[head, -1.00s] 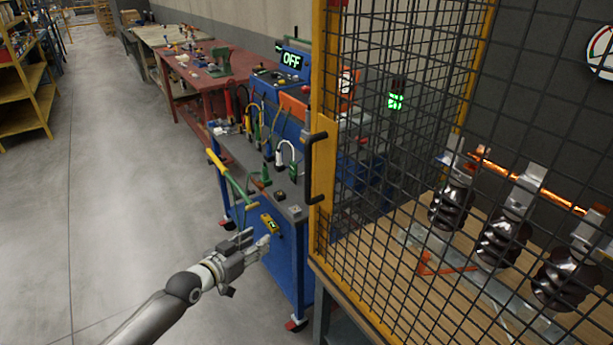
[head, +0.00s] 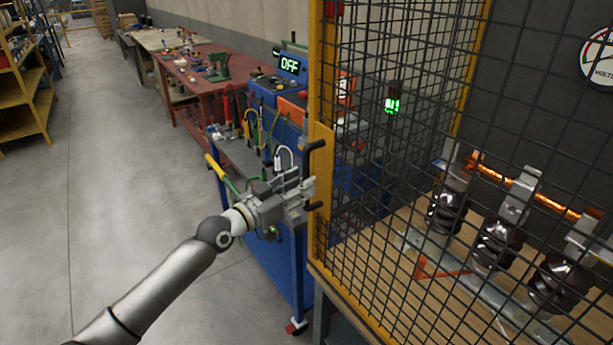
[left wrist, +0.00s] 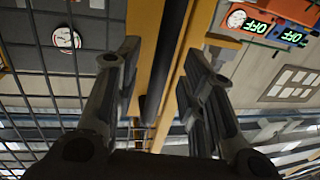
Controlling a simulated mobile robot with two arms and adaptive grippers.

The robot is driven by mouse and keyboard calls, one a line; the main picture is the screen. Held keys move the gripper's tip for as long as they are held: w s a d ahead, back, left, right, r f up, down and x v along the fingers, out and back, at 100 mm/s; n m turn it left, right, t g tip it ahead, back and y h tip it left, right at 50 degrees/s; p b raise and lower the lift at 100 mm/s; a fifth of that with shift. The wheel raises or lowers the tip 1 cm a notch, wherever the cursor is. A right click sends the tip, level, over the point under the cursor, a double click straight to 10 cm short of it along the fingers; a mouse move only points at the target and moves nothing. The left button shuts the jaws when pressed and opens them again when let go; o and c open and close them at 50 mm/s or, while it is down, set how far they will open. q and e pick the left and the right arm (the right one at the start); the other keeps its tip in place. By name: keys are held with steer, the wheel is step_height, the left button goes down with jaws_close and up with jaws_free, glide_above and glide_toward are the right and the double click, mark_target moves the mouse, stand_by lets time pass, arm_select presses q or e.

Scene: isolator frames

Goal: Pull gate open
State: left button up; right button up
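The gate (head: 321,190) is a yellow-framed black mesh panel with a black, bracket-shaped handle (head: 307,163) on its left post. My left gripper (head: 308,188) is at the lower part of the handle and hides some of it in the head view. In the left wrist view, the two fingers of the left gripper (left wrist: 160,75) stand apart, open. The dark handle bar (left wrist: 168,60) lies between them, with gaps on both sides. Whether a finger touches it I cannot tell. My right gripper is not in view.
A blue cart (head: 292,265) with cables and an OFF display stands left of the gate, below and behind my left gripper. Behind the mesh, dark insulators (head: 493,243) stand on a wooden table (head: 375,255). The floor (head: 125,190) at left is clear.

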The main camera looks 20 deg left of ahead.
arm_select(q)
steer(key=shift+x, duration=1.45)
steer(key=shift+a, duration=0.1)
jaws_close()
